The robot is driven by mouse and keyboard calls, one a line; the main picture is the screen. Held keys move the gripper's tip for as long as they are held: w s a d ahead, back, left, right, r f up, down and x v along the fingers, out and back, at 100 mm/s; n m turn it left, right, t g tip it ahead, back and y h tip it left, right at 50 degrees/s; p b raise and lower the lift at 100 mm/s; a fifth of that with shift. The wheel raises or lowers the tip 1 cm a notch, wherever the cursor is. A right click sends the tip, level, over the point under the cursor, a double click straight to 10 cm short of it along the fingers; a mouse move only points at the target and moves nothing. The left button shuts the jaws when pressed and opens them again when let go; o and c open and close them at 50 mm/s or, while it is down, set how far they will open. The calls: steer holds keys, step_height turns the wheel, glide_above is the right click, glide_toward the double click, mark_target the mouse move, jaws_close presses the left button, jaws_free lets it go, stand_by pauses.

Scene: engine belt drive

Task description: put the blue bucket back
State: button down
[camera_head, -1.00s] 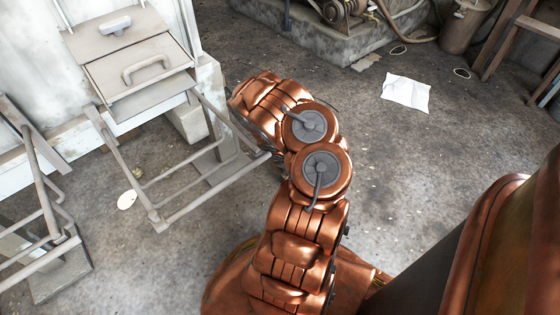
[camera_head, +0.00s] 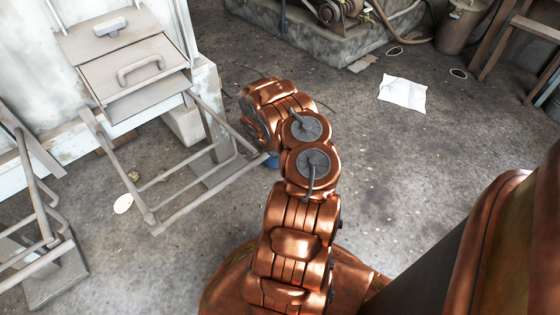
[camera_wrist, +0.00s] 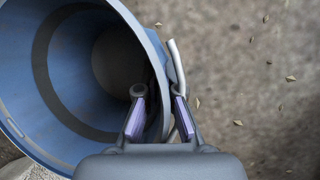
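The blue bucket (camera_wrist: 83,55) fills the left of the wrist view, and I look into its open mouth. A dark band rings its inner wall, and a pale handle shows at its right rim. My gripper (camera_wrist: 158,105) has its two purple-padded fingers close together on either side of the near rim, one inside the mouth and one outside by the handle. It appears shut on the rim. In the head view only a small blue patch of the bucket (camera_head: 272,161) shows beside my arm; the gripper is hidden there. Its height above the floor cannot be told.
A grey metal chair-like frame (camera_head: 185,195) stands just left of my arm, below a drawer unit (camera_head: 140,65). A concrete plinth with machinery (camera_head: 310,40) is at the back. White paper (camera_head: 403,92) lies on open floor to the right, near a brown bucket (camera_head: 461,27).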

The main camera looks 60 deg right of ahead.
steer(key=shift+w+d, duration=0.2)
steer(key=shift+w, duration=0.2)
steer(key=shift+f+b, duration=1.1)
steer(key=shift+f, duration=0.75)
steer(key=c, duration=1.3)
jaws_free()
steer(key=p+v, duration=0.4)
steer(key=v, duration=0.7)
steer(key=shift+p, duration=0.35)
steer(key=shift+a+r, duration=0.35)
steer(key=shift+r, duration=0.15)
